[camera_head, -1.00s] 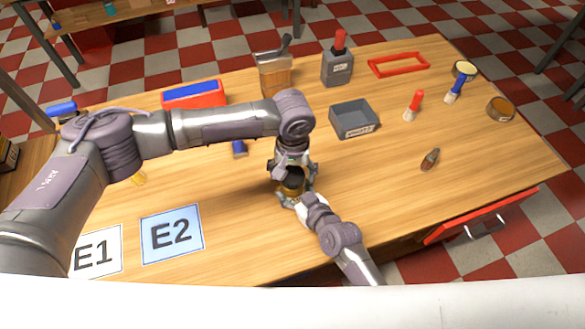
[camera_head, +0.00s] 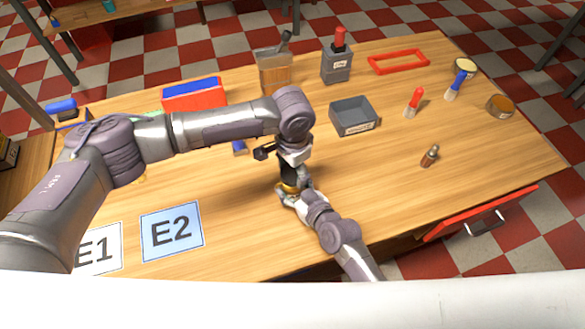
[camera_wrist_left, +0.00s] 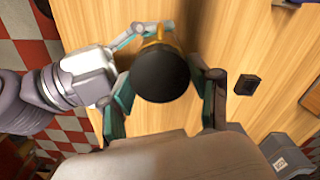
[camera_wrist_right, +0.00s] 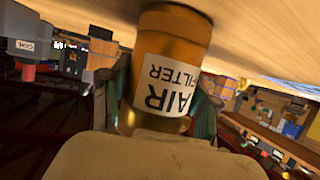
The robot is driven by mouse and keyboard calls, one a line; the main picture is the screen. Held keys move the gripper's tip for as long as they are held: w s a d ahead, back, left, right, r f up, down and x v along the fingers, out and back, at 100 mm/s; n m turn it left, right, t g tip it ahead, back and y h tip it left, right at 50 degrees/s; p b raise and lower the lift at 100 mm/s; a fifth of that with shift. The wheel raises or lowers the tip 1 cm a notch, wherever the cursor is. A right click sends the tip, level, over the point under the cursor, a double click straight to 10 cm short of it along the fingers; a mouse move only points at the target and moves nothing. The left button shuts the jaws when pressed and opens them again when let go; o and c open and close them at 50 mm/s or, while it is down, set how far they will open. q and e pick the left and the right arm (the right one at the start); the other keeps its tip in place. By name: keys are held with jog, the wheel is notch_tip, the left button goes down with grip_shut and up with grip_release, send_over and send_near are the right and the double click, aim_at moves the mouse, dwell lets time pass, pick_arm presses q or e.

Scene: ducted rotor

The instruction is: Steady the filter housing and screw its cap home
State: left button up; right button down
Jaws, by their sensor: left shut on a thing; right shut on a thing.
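The filter housing (camera_head: 289,188) is an amber cylinder on the table. In the right wrist view the housing (camera_wrist_right: 172,50) carries a white "AIR FILTER" label, upside down in the picture. My right gripper (camera_head: 287,196) is shut on its side; its fingers flank the housing in the right wrist view (camera_wrist_right: 160,105). The black cap (camera_head: 290,171) is over the housing's top. In the left wrist view the round cap (camera_wrist_left: 160,74) sits between the fingers of my left gripper (camera_wrist_left: 165,98), which comes from above (camera_head: 291,163) and is shut on it. The thread is hidden.
A grey bin (camera_head: 336,128), a brown bottle (camera_head: 430,156) and brushes (camera_head: 414,102) stand to the right. A red-and-blue box (camera_head: 194,98) is behind my left arm. Cards E1 (camera_head: 97,252) and E2 (camera_head: 171,232) lie at front left.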

pick_arm(q)
jog(key=m, duration=0.7)
jog(key=shift+m, duration=0.4)
pick_arm(e)
jog(key=shift+f, duration=0.1)
pick_arm(q)
jog(key=m, duration=0.4)
jog(key=shift+w+m, duration=0.1)
jog(key=shift+m, duration=0.2)
jog(key=m, duration=0.4)
jog(key=o, duration=1.3)
jog(key=shift+r, duration=2.2)
jog(key=shift+c, duration=0.5)
